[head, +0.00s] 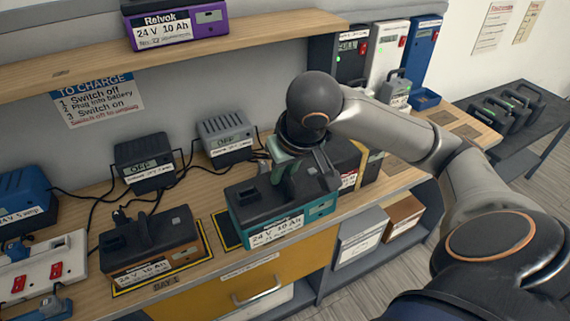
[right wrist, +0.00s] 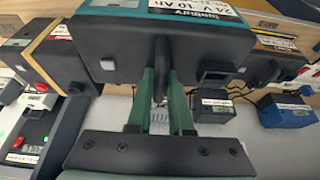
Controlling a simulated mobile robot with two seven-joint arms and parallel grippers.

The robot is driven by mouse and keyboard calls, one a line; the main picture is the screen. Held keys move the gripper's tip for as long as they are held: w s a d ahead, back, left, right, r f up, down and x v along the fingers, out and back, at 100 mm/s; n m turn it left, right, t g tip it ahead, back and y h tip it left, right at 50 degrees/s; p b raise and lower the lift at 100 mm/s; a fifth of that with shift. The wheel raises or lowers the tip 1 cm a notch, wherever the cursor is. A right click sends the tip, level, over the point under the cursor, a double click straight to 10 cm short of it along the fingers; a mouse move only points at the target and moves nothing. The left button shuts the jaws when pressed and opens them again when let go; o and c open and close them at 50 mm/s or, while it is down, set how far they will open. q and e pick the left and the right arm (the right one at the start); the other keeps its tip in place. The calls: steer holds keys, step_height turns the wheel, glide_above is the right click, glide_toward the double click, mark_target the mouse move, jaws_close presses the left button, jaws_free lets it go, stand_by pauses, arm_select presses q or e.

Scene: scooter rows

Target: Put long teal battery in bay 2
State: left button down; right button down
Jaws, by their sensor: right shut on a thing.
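The long teal battery (head: 325,209), with a dark top and a white 24 V 10 Ah label, is at the bench's front edge in the head view. My right gripper (head: 292,168) is shut on its top handle from above. In the right wrist view, the green fingers (right wrist: 161,78) stand either side of the handle under the teal battery (right wrist: 130,45). A black mat with a yellow border (head: 226,232), which looks like bay 2, shows at the battery's left; the rest is hidden. I cannot tell whether the battery touches it. My left gripper is not in view.
An orange-brown battery (head: 150,260) stands on the bay 1 mat to the left. Chargers (head: 144,160) (head: 226,136) with cables stand behind. A dark battery (head: 345,158) is close on the right, partly behind my gripper. A shelf (head: 250,39) overhangs the back.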

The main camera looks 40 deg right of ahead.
steer(key=w+f+b, duration=0.1)
steer(key=w+f, duration=0.9)
steer(key=f, duration=0.1)
steer(key=shift+d, duration=0.45)
steer(key=c, duration=1.2)
jaws_free()
steer(key=shift+f, duration=0.15)
steer(key=shift+c, duration=0.2)
steer(key=o, duration=0.4)
steer(key=shift+a, duration=0.1)
steer(key=p+v, duration=0.1)
steer(key=v, duration=1.1)
